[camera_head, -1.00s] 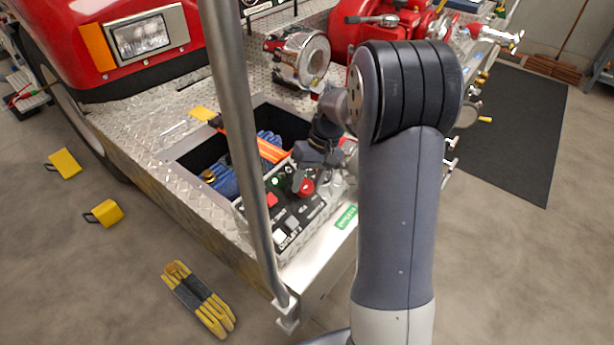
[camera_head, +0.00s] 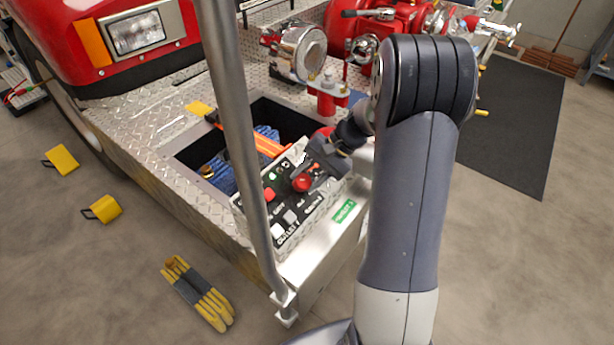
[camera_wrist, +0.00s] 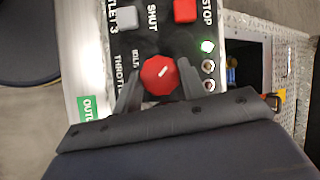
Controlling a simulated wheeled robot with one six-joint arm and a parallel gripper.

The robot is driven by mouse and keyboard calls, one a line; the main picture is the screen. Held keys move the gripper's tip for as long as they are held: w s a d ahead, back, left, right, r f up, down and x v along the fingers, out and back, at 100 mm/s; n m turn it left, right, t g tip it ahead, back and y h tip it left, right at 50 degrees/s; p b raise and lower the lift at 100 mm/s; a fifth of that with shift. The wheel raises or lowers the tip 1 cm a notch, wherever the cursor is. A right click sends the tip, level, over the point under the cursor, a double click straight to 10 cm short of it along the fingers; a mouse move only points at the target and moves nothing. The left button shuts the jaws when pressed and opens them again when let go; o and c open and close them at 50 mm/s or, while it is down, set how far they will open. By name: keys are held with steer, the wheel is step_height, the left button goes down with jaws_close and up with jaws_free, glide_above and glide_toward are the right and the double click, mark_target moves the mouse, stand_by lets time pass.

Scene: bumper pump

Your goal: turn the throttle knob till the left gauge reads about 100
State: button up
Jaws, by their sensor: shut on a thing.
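The throttle knob (camera_head: 301,183) is red, with the label THROTTLE beside it on the black control panel (camera_head: 284,208). In the wrist view the knob (camera_wrist: 160,75) is faceted, and its white mark points up and slightly right. My gripper (camera_wrist: 159,84) has one finger on each side of the knob and is shut on it; the gripper also shows in the head view (camera_head: 308,179).
A red STOP button (camera_wrist: 186,10), a grey button (camera_wrist: 127,17) and a lit green lamp (camera_wrist: 207,46) sit near the knob. A grey rail (camera_head: 235,120) stands left of the panel. An open bin (camera_head: 185,155) holds blue and orange items.

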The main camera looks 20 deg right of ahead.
steer(key=shift+m, duration=0.3)
steer(key=o, duration=1)
steer(key=shift+d, duration=0.1)
steer(key=v, duration=1)
steer(key=shift+s+d+r, duration=0.15)
steer(key=shift+d+r, duration=0.1)
steer(key=shift+d, duration=0.05)
steer(key=x, duration=1.1)
steer(key=shift+a+r, duration=0.15)
